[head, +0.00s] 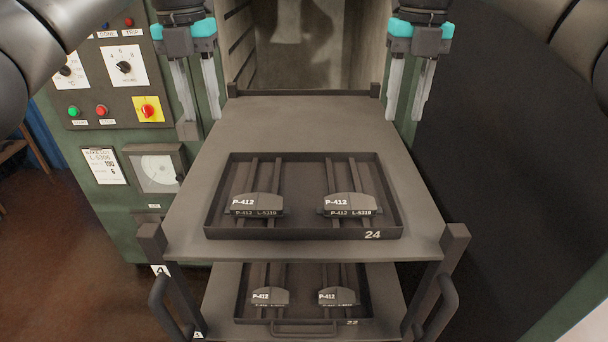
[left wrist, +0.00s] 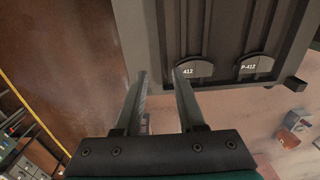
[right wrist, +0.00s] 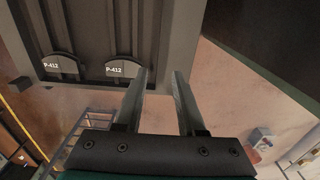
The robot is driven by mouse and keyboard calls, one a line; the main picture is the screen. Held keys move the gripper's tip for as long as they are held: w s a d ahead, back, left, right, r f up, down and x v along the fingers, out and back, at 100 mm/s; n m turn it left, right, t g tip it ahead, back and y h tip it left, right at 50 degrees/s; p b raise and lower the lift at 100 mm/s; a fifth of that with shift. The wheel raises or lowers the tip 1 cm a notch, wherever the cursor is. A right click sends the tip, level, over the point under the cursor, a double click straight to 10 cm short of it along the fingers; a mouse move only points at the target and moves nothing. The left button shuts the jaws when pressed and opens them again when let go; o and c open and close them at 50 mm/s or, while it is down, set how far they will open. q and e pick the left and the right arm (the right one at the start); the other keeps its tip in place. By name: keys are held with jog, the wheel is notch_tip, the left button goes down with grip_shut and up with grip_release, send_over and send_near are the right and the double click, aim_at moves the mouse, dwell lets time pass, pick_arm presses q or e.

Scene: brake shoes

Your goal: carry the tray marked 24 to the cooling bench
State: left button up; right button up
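The tray marked 24 (head: 304,234) is dark and shallow and lies flat on the upper shelf (head: 312,122) of a rack. It holds two grey brake shoes marked P-412, the left one (head: 258,203) and the right one (head: 349,203), on rails. My left gripper (head: 203,118) is open and empty, beyond the tray's far left side. My right gripper (head: 407,119) is open and empty, beyond its far right side. Neither touches the tray. Both wrist views show spread fingers with nothing between them. I cannot identify the cooling bench in any view.
A second tray marked 22 (head: 304,331) with two more shoes lies on the shelf below. Rack posts and handles (head: 441,308) stand at the near corners. A green control panel (head: 112,70) is at left, an open chamber (head: 305,45) behind, and a dark panel (head: 500,150) at right.

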aim_at(219, 183)
pick_arm(q)
jog(key=shift+s+r, duration=0.2)
jog(key=shift+r, duration=0.15)
pick_arm(e)
jog(key=shift+s+a+r, duration=0.1)
pick_arm(q)
jog(key=shift+f, duration=0.1)
pick_arm(e)
jog(key=shift+s, duration=0.1)
